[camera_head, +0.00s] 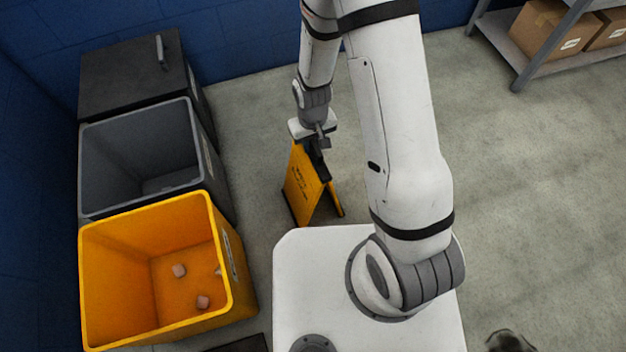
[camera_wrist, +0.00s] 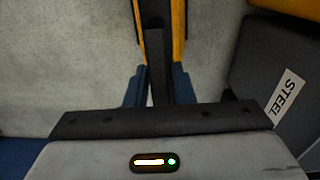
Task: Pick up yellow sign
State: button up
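The yellow sign (camera_head: 303,187) is an A-frame floor sign with black edges. It stands upright with its legs spread on the grey floor, right of the bins in the head view. My gripper (camera_head: 318,143) is at its top, pointing down. In the wrist view the blue fingertips of my gripper (camera_wrist: 159,88) are on either side of the sign's dark top bar, close to it. I cannot tell whether they press on it. Yellow edges of the sign (camera_wrist: 178,30) show beyond the fingers. My arm hides part of the sign's top in the head view.
An orange bin (camera_head: 240,290) with a few small pieces, a grey bin (camera_head: 150,118) and a black closed bin (camera_head: 125,75) line the left wall. A shelf (camera_head: 520,60) with boxes (camera_head: 548,28) stands at the upper right. The floor (camera_head: 530,190) on the right is mostly clear.

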grip_shut()
dwell(1.0)
